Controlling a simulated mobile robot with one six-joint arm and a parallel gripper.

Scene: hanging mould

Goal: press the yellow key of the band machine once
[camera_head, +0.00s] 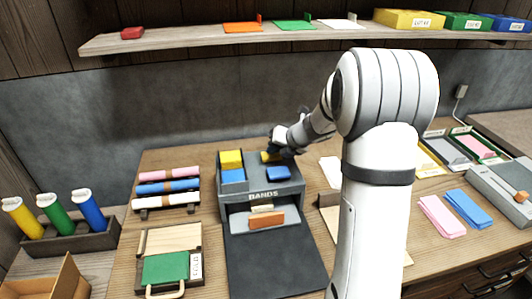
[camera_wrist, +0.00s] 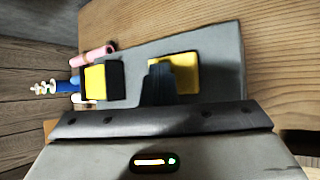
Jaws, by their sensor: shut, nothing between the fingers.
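The grey band machine (camera_head: 262,195), marked BANDS, stands on the table in the head view. Its yellow key (camera_head: 267,157) is at the right rear of its top, partly hidden by my gripper (camera_head: 274,150). In the wrist view the yellow key (camera_wrist: 180,73) is a flat yellow plate on the grey top. The dark fingertips of my gripper (camera_wrist: 160,70) are shut and empty, and overlap the key's left part. Whether they touch it, I cannot tell. A blue key (camera_head: 277,172) sits in front of the yellow key.
A yellow block (camera_head: 231,158) and a blue block (camera_head: 233,175) sit in the machine's left half. An orange piece (camera_head: 266,220) lies at its front opening. Coloured rolls (camera_head: 168,188) lie on a rack to the left. A shelf (camera_head: 200,41) runs above.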

